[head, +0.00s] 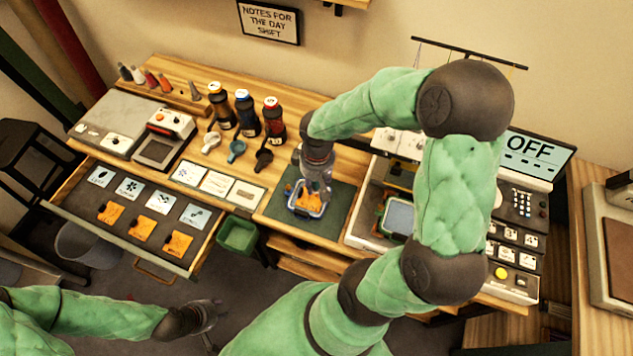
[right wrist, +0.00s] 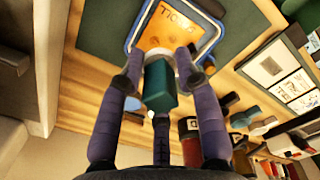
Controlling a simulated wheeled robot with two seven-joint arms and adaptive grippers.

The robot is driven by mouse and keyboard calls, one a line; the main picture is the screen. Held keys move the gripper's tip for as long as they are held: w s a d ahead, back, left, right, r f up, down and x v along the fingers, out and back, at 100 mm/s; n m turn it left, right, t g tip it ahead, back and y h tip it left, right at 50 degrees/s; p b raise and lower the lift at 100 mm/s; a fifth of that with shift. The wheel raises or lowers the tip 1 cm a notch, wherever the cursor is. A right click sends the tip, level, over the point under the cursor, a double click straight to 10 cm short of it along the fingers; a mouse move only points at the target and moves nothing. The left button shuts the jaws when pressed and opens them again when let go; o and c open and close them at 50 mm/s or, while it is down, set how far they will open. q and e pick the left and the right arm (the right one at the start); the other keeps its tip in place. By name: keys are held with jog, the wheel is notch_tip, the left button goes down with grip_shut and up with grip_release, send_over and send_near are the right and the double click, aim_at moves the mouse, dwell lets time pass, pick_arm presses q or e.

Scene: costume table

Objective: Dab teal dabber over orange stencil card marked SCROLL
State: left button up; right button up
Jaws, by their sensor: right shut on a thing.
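My right gripper (head: 314,184) is shut on the teal dabber (right wrist: 158,88), and its fingers (right wrist: 160,60) clasp it from both sides in the right wrist view. The dabber's pale end points at the orange stencil card (right wrist: 170,28), whose partly visible lettering is upside down there. The card (head: 309,201) lies in a blue-rimmed tray (head: 291,208) on a dark green mat, directly below my right gripper in the head view. I cannot tell whether the dabber touches the card. My left gripper (head: 207,312) hangs low, away from the table, and its jaws are too small to judge.
A green bin (head: 237,235) hangs at the table front. A machine with an OFF screen (head: 530,152) stands right.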

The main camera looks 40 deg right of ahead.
aim_at(313, 198)
jog(key=shift+w+f+b, duration=0.25)
jog(key=shift+f+b, duration=0.6)
jog(key=shift+f, duration=0.25)
jog(key=shift+w+f+b, duration=0.25)
jog(key=shift+f+b, duration=0.65)
jog(key=shift+f, duration=0.15)
jog(key=shift+w+f+b, duration=0.25)
jog(key=shift+f+b, duration=0.6)
jog(key=shift+f, duration=0.25)
jog(key=shift+f+b, duration=0.45)
jog(key=shift+f, duration=0.15)
jog(key=shift+r, duration=0.1)
jog(key=shift+r+p, duration=2.95)
jog(key=shift+r, duration=0.55)
jog(key=shift+d, duration=0.1)
